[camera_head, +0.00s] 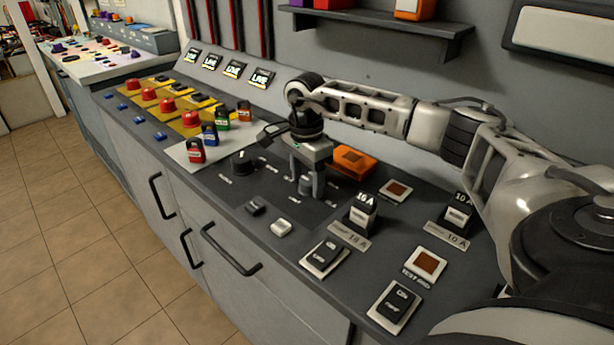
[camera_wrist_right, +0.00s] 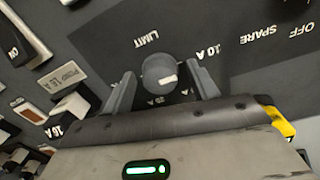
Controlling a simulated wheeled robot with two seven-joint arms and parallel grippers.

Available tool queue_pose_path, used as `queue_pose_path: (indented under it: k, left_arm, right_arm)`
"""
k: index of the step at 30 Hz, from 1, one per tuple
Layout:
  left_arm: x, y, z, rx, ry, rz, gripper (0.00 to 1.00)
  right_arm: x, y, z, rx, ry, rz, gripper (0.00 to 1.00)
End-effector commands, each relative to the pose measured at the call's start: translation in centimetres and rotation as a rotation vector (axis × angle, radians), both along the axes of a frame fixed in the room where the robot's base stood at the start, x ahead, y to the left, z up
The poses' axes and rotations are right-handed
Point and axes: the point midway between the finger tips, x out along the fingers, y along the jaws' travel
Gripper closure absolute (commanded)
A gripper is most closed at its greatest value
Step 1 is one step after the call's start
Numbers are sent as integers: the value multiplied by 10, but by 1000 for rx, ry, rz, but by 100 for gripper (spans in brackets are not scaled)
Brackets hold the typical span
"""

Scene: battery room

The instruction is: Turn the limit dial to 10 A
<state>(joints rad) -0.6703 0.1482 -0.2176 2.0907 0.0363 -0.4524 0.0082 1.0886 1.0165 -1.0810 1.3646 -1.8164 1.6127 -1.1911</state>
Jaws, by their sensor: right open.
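The limit dial (camera_wrist_right: 157,70) is a round grey knob with a white pointer mark, under the word LIMIT in the right wrist view. The mark faces right and slightly down, while the 10 A label (camera_wrist_right: 209,50) is up and right of the knob. Other small labels below the knob are partly hidden and hard to read. My right gripper (camera_wrist_right: 163,80) is open, with one finger on each side of the knob; I cannot tell whether they touch it. In the head view the right gripper (camera_head: 306,187) points down over the dial, mostly covering it. My left gripper is not in view.
A black knob (camera_head: 241,163) stands left of the gripper, and an orange box (camera_head: 354,160) lies close behind it. Breaker switches (camera_head: 363,217) and rocker switches (camera_head: 325,256) are to the right. Coloured padlocks (camera_head: 209,135) stand on a light plate at left.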

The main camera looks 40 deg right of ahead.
Motion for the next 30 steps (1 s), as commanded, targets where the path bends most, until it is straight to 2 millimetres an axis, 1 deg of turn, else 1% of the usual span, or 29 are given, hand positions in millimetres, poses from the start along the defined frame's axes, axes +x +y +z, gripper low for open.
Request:
queue_pose_path:
  k: [4,7,11,15,21,25,30]
  left_arm:
    - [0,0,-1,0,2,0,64]
    - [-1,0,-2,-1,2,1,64]
    - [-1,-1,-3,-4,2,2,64]
    - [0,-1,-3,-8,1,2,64]
    - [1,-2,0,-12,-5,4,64]
    - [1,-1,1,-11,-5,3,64]
    - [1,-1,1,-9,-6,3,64]
  right_arm:
    - [1,0,5,0,-1,-1,41]
    - [1,0,18,1,-3,-1,41]
    - [2,0,46,0,-5,-1,41]
    - [3,0,81,0,-6,0,41]
    - [4,0,126,1,-5,-1,41]
    - [4,0,146,1,-2,1,41]
    - [4,-1,158,0,0,0,41]
